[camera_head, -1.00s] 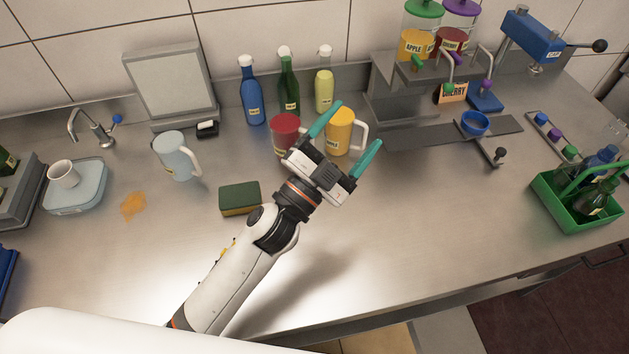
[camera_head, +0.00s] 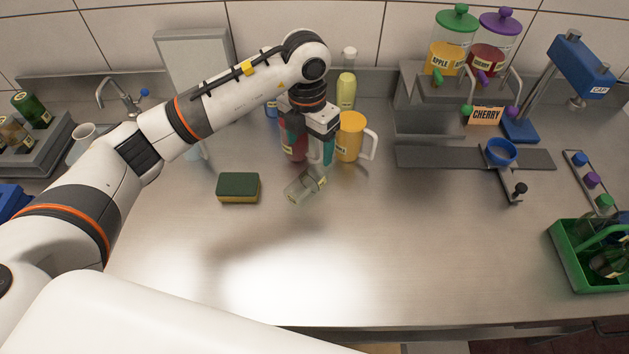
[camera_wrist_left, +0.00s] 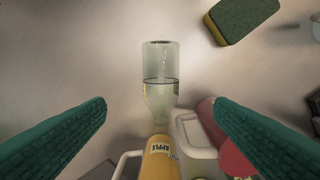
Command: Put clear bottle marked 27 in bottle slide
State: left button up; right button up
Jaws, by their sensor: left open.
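A clear bottle (camera_head: 303,187) shows tilted or lying below my left gripper in the head view, its neck toward the upper right. I cannot tell if it touches the counter, and its marking is unreadable. In the left wrist view the clear bottle (camera_wrist_left: 160,82) shows between the two open teal fingers, apart from both. My left gripper (camera_head: 312,150) is open, points down and holds nothing. A grey rail (camera_head: 430,157) with a blue ring holder (camera_head: 501,151), possibly the bottle slide, is on the right. My right gripper is not in view.
A yellow mug (camera_head: 350,138) and a red mug (camera_head: 291,147) stand close to my left gripper. A sponge (camera_head: 238,187) lies to the left. A green carrier (camera_head: 575,268) with bottles stands at the right. The front of the counter is clear.

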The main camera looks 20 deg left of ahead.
aim_at(308, 176)
pick_arm(q)
jog(key=shift+w+a+f, duration=0.1)
jog(key=shift+a+f, duration=0.1)
jog(key=shift+a, duration=0.15)
notch_tip(308, 176, down, 6)
jog(key=shift+p, duration=1.15)
jog(key=f, duration=0.1)
jog(key=f+p, duration=0.1)
jog(key=f, duration=0.1)
jog(key=f+p, duration=0.1)
jog(key=shift+s+d+f, duration=0.2)
jog(key=shift+s+f, duration=0.15)
jog(key=shift+s, duration=0.05)
jog(key=shift+f, duration=0.35)
jog(key=c, duration=1.3)
jog(key=shift+o, duration=0.2)
jog(key=shift+r, duration=0.1)
notch_tip(308, 176, up, 18)
jog(key=b, duration=0.4)
